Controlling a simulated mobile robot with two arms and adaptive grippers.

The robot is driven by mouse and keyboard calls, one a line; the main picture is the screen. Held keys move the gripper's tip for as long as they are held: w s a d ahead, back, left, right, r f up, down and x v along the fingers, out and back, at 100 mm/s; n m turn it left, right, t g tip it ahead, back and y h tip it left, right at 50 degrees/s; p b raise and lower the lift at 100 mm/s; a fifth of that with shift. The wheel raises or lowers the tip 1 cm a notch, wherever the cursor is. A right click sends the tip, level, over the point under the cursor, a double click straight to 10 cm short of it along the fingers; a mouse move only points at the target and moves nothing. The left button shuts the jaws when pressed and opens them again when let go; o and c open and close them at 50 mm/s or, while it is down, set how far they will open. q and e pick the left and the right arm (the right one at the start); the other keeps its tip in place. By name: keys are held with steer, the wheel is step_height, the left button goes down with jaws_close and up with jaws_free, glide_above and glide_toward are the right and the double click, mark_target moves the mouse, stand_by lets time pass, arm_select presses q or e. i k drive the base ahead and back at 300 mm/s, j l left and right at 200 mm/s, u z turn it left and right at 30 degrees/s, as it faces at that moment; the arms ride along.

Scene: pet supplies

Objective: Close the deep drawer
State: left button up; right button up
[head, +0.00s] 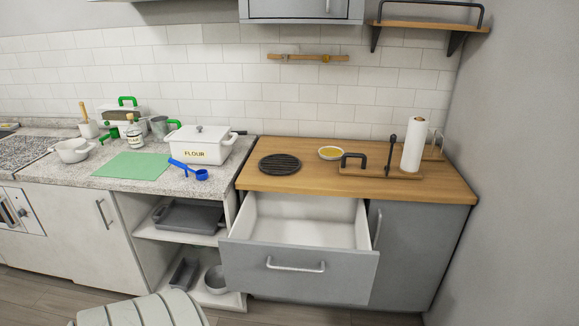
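The deep drawer (298,270) is pulled far out from the grey cabinet under the wooden counter in the head view. Its grey front has a pale bar handle (296,266). The white inside (300,232) is visible and looks empty. Neither of my grippers is in view, and nothing is seen touching the drawer.
The wooden counter (430,189) above holds a black trivet (280,163), a yellow-filled dish (331,153) and a paper towel roll (412,145). Left of the drawer are open shelves with a dark tray (190,216) and a bowl (215,279). A grey cabinet door (408,250) stands to the right.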

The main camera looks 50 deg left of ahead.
mark_target(298, 246)
steer(key=k+j+u, duration=0.1)
steer(key=u, duration=1.35)
